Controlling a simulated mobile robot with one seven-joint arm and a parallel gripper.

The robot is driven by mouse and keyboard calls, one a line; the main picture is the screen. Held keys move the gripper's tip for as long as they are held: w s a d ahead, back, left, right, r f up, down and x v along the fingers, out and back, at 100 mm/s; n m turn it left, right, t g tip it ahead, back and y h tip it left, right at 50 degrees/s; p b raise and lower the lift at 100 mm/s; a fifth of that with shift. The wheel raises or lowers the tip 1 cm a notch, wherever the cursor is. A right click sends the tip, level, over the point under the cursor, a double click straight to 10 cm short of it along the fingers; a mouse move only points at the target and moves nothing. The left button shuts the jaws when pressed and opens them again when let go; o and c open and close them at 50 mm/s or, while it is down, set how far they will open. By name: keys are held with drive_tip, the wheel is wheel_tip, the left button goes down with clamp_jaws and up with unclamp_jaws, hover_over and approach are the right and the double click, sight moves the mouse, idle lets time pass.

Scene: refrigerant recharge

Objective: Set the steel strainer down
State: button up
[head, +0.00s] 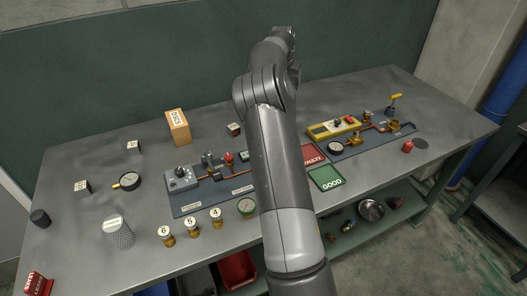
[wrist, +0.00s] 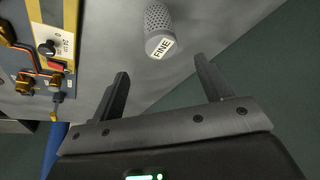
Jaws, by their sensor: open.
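In the wrist view a grey mesh strainer (wrist: 157,20) with a white FINE label on its end is on the grey table, in front of my fingertips. My gripper (wrist: 161,66) is open, its fingers apart and nothing between them. The strainer looks clear of both fingers. In the head view my arm hides my gripper and this strainer. Another mesh cylinder (head: 120,238) with a white top label stands at the table's front left; its label is too small to read.
The table's edge (wrist: 235,52) runs close beside the FINE strainer in the wrist view. A yellow-edged device (head: 333,127) and the right pipe board (head: 372,142) are near. Red (head: 309,154) and green GOOD (head: 327,178) pads lie right of my arm. A box (head: 178,127) stands at the back.

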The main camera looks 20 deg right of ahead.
drive_tip(key=s+a+r+n+t+y, duration=0.1)
drive_tip(key=s+a+r, duration=0.4)
drive_tip(key=s+a, duration=0.25)
drive_tip(key=s+a+r+n+y, duration=0.1)
drive_tip(key=s+a+r, duration=0.45)
drive_tip(key=s, duration=0.35)
drive_tip(key=s+a+r+n+t+y, duration=0.1)
drive_tip(key=s+a+r+n, duration=0.1)
drive_tip(key=s+a+r, duration=0.4)
drive_tip(key=s+a+f+n, duration=0.1)
drive_tip(key=s+a+f, duration=0.2)
drive_tip(key=s, duration=0.5)
drive_tip(key=s+a+f+n, duration=0.2)
drive_tip(key=s+a, duration=0.4)
drive_tip(key=s, duration=0.3)
drive_tip(key=s+a+f+n, duration=0.2)
drive_tip(key=s+a, duration=0.3)
drive_tip(key=s, duration=0.3)
drive_tip(key=shift+s+a+f, duration=0.25)
drive_tip(key=shift+s+f, duration=0.1)
drive_tip(key=shift+f, duration=0.45)
